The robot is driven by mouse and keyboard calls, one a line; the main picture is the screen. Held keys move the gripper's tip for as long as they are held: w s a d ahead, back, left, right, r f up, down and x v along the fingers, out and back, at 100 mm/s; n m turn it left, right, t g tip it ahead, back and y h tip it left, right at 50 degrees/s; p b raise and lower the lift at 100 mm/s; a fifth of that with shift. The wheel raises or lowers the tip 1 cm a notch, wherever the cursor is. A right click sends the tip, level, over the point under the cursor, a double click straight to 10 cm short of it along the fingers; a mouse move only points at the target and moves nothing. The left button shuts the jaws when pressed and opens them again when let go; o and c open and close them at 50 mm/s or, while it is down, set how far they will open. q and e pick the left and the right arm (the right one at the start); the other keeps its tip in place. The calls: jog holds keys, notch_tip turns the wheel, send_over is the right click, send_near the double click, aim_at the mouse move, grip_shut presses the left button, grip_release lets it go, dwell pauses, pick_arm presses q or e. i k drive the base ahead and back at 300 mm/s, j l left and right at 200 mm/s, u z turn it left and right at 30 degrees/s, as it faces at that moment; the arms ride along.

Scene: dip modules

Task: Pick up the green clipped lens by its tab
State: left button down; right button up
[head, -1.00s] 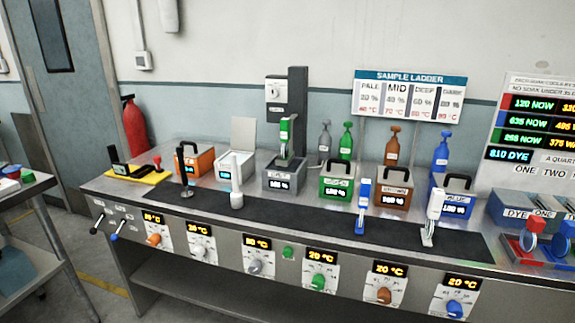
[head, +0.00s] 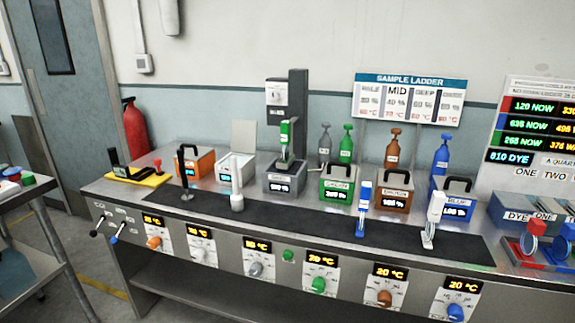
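A green clip (head: 285,133) hangs upright on the dark column (head: 298,110) above the grey bath box (head: 284,179) in the middle of the bench. It looks like the green clipped lens. Its tab is too small to make out, and any lens below it is hard to tell from the stand. Neither of my grippers shows in the head view.
On the bench (head: 330,245) stand orange (head: 194,163), white, green (head: 336,184), brown and blue boxes. Upright tools stand on the dark mat along the front, including a blue-and-white one (head: 362,208). Clipped lenses (head: 531,240) lie at the right end. A side cart stands left.

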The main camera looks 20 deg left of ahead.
aim_at(285, 126)
jog(key=i+j+z, duration=0.5)
jog(key=i+j, duration=0.2)
